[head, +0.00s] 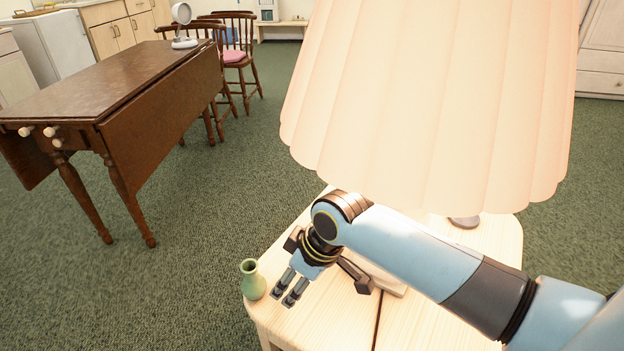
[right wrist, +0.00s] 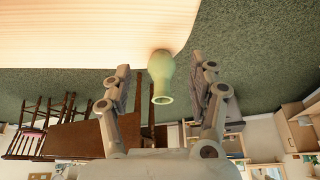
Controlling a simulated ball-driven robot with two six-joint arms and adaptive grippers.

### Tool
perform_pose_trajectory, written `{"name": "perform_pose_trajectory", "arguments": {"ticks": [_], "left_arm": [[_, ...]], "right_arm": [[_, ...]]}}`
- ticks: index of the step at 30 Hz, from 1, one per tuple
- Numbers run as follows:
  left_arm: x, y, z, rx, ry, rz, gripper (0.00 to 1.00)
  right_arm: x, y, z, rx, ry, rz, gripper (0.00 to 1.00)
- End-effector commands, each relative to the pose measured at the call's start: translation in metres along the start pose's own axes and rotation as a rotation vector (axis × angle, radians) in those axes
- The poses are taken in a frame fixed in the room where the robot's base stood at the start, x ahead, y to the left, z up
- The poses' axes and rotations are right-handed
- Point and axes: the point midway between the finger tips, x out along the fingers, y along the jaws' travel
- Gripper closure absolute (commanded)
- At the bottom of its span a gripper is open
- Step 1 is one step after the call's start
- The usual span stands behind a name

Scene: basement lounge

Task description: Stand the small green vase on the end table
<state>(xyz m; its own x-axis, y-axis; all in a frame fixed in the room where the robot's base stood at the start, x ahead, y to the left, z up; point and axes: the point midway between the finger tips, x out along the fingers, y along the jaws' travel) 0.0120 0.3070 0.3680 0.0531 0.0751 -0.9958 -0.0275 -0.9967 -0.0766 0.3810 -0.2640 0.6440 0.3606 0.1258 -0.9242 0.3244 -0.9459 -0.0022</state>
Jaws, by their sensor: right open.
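The small green vase (head: 253,281) stands upright on the pale wooden end table (head: 440,327), close to its near left corner. My right gripper (head: 287,290) is just right of the vase, low over the tabletop, open and empty. In the right wrist view, which is upside down, the vase (right wrist: 161,76) shows between the two spread fingers, with a gap on each side. Its round mouth faces the lower part of that picture. My left gripper is in neither view.
A large pleated lampshade (head: 430,100) hangs over the end table, close to my right arm, and hides much of the tabletop. A dark drop-leaf table (head: 120,85) and chairs (head: 238,55) stand on the green carpet.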

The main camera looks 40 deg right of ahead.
Motion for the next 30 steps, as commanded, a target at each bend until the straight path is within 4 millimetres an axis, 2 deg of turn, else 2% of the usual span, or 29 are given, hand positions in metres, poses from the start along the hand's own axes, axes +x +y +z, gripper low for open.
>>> {"name": "perform_pose_trajectory", "arguments": {"ticks": [3, 9, 30], "left_arm": [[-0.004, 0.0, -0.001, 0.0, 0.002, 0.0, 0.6], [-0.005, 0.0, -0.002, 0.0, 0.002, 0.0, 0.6], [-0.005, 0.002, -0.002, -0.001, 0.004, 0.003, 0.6]], "right_arm": [[-0.009, 0.0, 0.02, -0.001, -0.001, 0.0, 0.41], [-0.014, 0.0, 0.034, -0.001, 0.0, 0.0, 0.41], [-0.014, 0.0, 0.035, 0.0, 0.001, 0.0, 0.41]]}}
